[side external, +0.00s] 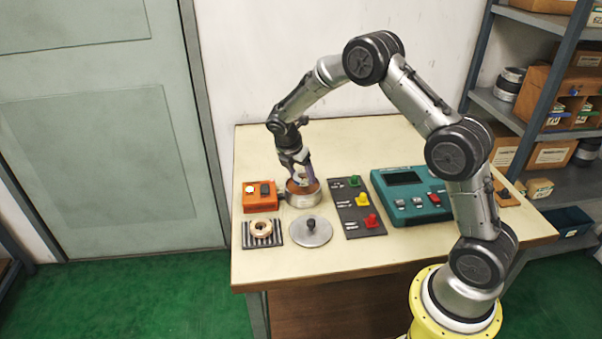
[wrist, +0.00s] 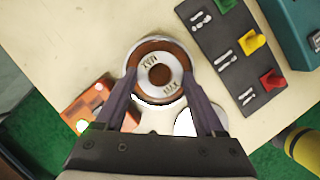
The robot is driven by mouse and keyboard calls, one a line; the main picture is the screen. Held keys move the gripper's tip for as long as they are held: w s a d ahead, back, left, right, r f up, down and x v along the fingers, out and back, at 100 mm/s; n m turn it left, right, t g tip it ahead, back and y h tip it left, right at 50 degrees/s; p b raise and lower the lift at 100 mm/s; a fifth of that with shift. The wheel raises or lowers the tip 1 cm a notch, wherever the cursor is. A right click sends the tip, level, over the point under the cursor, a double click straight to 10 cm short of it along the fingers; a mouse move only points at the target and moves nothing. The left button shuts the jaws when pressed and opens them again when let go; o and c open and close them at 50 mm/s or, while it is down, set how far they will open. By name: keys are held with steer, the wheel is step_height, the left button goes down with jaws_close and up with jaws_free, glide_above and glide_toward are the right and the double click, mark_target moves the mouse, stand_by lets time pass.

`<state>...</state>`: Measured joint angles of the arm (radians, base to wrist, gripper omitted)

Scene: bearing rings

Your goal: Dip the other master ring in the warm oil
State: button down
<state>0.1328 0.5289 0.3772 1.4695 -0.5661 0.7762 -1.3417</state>
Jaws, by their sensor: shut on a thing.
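My gripper (side external: 302,180) reaches down into a round metal pot (side external: 304,202) of brown oil, at the left-middle of the bench. In the wrist view its two dark fingers (wrist: 161,82) are shut on a pale, lettered master ring (wrist: 152,60). Brown oil (wrist: 154,45) shows around the ring and through its hole. The ring lies flat within the pot's outline; I cannot tell how deep it sits. In the side view the fingers and pot wall mostly hide it.
An orange switch box (side external: 260,203) stands left of the pot. A round metal lid (side external: 324,236) with a black knob lies in front. A dark panel with green, yellow and red pieces (side external: 357,212) and a teal instrument (side external: 406,210) stand to the right. The front of the bench is clear.

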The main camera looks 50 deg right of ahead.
steer(key=shift+f, duration=2.65)
stand_by(2.6)
steer(key=shift+r, duration=0.1)
stand_by(1.1)
step_height(320, 180, up, 6)
stand_by(1.2)
